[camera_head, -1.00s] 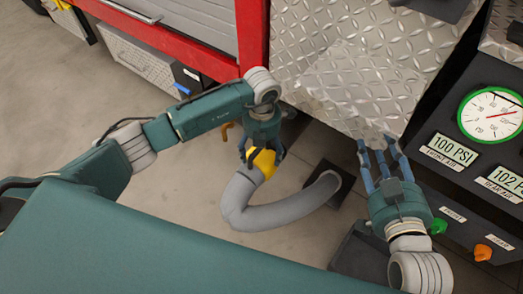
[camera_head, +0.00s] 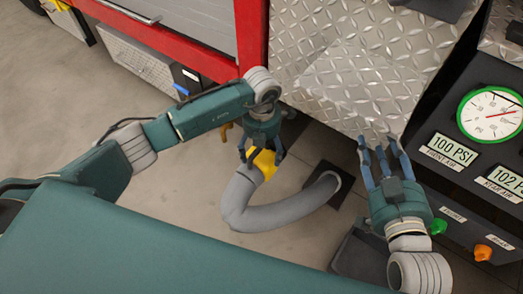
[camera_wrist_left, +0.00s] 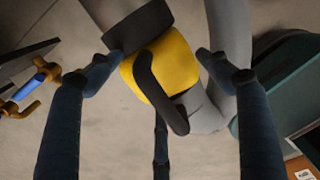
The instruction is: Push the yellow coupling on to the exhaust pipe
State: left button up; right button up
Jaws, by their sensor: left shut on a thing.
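The yellow coupling (camera_head: 264,164) sits on the end of a grey hose (camera_head: 265,215), low over the floor by the truck. My left gripper (camera_head: 262,153) is shut on it. In the left wrist view the coupling (camera_wrist_left: 166,72) lies between my left fingers (camera_wrist_left: 155,85), with a black lever across it and a dark block at its upper left. I cannot make out the exhaust pipe for certain in either view. My right gripper (camera_head: 379,145) is open and empty, in front of the diamond-plate panel.
The diamond-plate panel (camera_head: 350,70) and red truck body (camera_head: 190,50) stand behind my arms. A gauge panel (camera_head: 480,150) with green and orange knobs is at the right. The hose's other end meets a dark floor plate (camera_head: 341,190).

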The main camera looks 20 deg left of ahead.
pick_arm(q)
jog(key=shift+w+r, duration=0.15)
jog(key=o, duration=1.8)
jog(key=shift+o, duration=1.1)
notch_tip(320, 180, up, 11)
jog(key=shift+r, duration=0.45)
